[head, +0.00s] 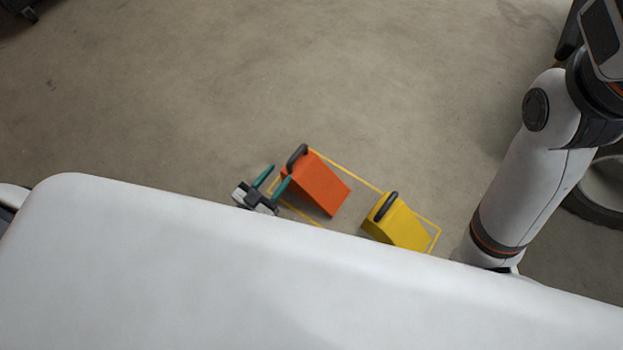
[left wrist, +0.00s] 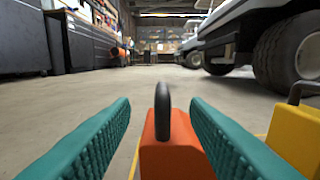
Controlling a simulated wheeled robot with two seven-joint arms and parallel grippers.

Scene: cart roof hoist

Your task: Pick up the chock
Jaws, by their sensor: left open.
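An orange wedge chock (head: 320,188) with a black handle (head: 297,157) sits on the floor inside a yellow outline. A yellow chock (head: 400,226) with a black handle stands to its right. My left gripper (head: 279,174), with teal fingers, is open and empty just left of the orange chock, close to its handle. In the left wrist view the orange chock (left wrist: 170,158) lies ahead, its upright handle (left wrist: 162,112) showing between the open fingers. The yellow chock (left wrist: 298,138) is at the right there.
The yellow floor outline (head: 345,174) surrounds both chocks. The concrete floor (head: 250,80) beyond is clear. In the left wrist view, dark cabinets (left wrist: 85,48) stand at left and a white vehicle with large wheels (left wrist: 292,50) stands at right.

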